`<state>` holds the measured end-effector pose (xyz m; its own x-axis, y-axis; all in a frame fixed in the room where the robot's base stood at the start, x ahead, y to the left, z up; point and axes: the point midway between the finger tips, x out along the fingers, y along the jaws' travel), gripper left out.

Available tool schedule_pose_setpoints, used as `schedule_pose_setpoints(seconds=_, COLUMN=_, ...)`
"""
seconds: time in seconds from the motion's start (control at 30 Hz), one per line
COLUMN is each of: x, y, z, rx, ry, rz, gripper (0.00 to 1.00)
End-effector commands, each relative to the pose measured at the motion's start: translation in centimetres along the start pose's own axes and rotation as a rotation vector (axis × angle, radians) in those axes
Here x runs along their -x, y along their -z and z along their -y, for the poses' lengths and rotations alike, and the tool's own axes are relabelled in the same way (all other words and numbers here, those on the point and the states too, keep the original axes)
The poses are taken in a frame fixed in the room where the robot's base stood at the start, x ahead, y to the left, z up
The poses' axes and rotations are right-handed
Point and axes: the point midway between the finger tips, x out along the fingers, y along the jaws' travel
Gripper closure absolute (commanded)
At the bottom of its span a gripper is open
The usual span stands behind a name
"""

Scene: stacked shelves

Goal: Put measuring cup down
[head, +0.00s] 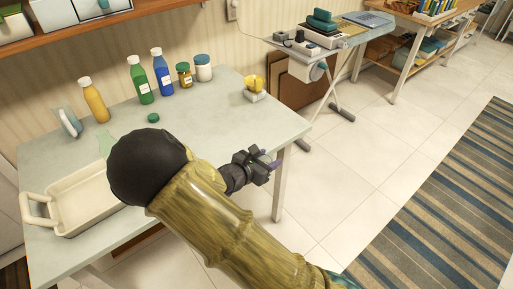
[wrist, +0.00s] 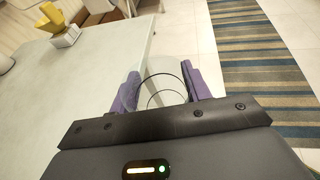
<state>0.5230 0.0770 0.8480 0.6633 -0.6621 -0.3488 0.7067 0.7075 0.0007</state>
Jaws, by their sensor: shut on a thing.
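My gripper (head: 270,161) is held out near the right edge of the grey table (head: 222,105). In the wrist view its purple fingers (wrist: 167,88) are shut on a clear, see-through measuring cup (wrist: 160,84), whose round rim lines show between them. In that view the cup lies across the table's right edge, with floor tiles beyond. In the head view I cannot make out the cup. I cannot tell how high it is above the table.
A yellow object on a white base (head: 254,88) stands near the far right corner; several bottles and jars (head: 163,74) line the back. A cream tray (head: 80,200) sits at the left. The table's middle right is clear. A striped rug (head: 440,210) lies on the floor.

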Motion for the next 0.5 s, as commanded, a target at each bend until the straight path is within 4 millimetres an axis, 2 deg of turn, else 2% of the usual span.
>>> schedule_pose_setpoints(seconds=0.33, x=-4.5, y=6.4, z=7.3, rx=-0.025, ry=0.093, rz=-0.025, gripper=0.75)
schedule_pose_setpoints(seconds=0.5, x=-5.1, y=7.7, z=8.9, rx=-0.041, ry=0.11, rz=-0.036, gripper=0.75)
